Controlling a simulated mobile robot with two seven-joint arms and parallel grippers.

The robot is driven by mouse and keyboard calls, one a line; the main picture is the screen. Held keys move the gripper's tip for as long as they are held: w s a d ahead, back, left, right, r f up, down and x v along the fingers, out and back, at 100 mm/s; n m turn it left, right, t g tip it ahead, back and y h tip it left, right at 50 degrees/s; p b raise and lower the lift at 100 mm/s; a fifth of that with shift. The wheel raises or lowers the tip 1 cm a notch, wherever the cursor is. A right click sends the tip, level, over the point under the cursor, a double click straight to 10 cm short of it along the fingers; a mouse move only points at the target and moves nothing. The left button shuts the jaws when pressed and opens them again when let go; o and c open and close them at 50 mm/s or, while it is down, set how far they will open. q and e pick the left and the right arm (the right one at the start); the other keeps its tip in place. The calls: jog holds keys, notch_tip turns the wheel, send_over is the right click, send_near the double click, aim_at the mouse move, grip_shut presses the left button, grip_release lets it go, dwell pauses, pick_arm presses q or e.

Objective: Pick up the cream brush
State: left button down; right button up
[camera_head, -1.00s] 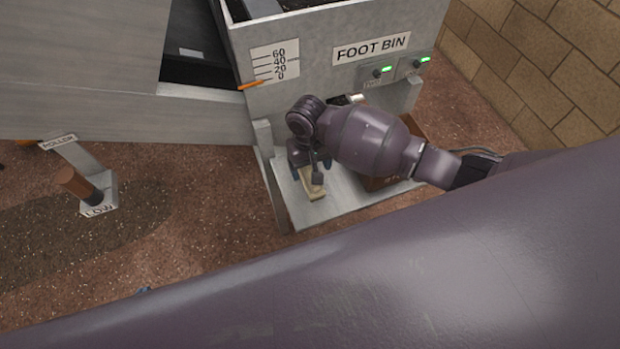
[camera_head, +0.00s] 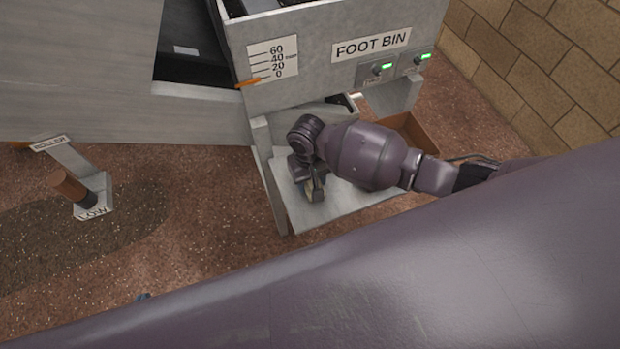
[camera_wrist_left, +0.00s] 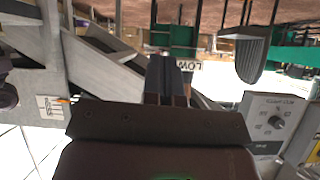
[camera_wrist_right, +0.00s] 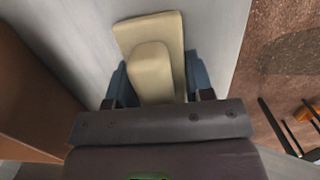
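The cream brush (camera_wrist_right: 152,72) lies on the grey shelf under the foot bin. The right wrist view shows its wide flat base and a raised narrower block. In the head view it is mostly hidden by my right gripper (camera_head: 313,188). The right gripper's blue fingers (camera_wrist_right: 158,85) stand apart, one on each side of the brush, and I see no clear grip on it. My left gripper (camera_wrist_left: 168,80) has its fingers close together with nothing visible between them, away from the brush.
The shelf (camera_head: 345,203) has side walls and the foot bin (camera_head: 340,75) above. A brown box (camera_head: 412,132) stands right of the brush, also in the right wrist view (camera_wrist_right: 30,95). A brown roller handle (camera_head: 70,185) stands at left. A brick wall (camera_head: 560,80) is at right.

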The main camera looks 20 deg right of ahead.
jog(key=c, duration=0.3)
notch_tip(320, 180, up, 6)
jog(key=shift+w+r+p, duration=0.1)
jog(key=shift+r+p, duration=0.1)
jog(key=shift+p, duration=0.8)
jog(key=shift+c, duration=0.2)
notch_tip(320, 180, up, 14)
jog(key=p, duration=0.3)
jog(key=shift+f, duration=0.2)
